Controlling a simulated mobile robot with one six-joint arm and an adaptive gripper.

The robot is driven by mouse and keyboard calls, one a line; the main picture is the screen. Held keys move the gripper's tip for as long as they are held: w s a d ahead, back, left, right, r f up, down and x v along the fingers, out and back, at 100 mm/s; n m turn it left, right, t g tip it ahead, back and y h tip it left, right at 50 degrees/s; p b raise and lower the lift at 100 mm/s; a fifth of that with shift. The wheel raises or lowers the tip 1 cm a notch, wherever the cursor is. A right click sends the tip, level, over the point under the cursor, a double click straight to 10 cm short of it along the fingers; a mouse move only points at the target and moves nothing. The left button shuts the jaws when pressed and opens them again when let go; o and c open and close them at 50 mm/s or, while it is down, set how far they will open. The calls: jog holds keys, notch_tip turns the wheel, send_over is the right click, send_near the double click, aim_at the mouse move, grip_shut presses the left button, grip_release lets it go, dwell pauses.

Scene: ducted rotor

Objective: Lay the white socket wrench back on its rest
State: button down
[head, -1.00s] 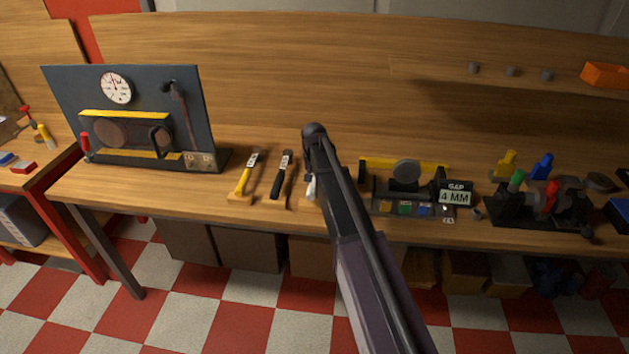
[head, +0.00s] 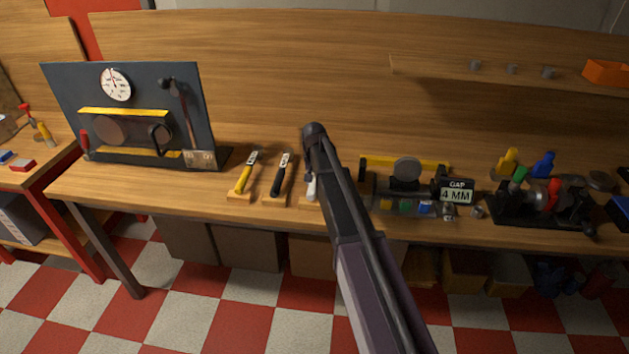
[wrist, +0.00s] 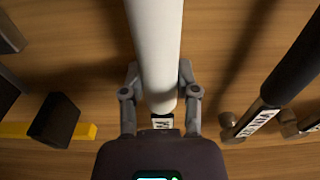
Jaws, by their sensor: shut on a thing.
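The white socket wrench (wrist: 155,40) has a thick white handle and fills the upper middle of the wrist view. My gripper (wrist: 158,80) is shut on it, with one finger on each side of the handle. In the head view the wrench (head: 311,188) shows as a white and grey sliver left of my arm, which hides the rest of it and my gripper. A light wooden rest (head: 309,206) partly shows at the bench's front edge below it. I cannot tell whether the wrench touches the rest.
A black-handled wrench (head: 280,178) and a yellow-handled wrench (head: 243,180) lie on wooden rests to the left. The black one is close to my gripper in the wrist view (wrist: 290,65). A gauge fixture with a "GAP 4 MM" display (head: 456,191) stands close on the right.

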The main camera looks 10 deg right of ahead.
dwell(0.3)
jog(key=shift+c, duration=1.4)
grip_release()
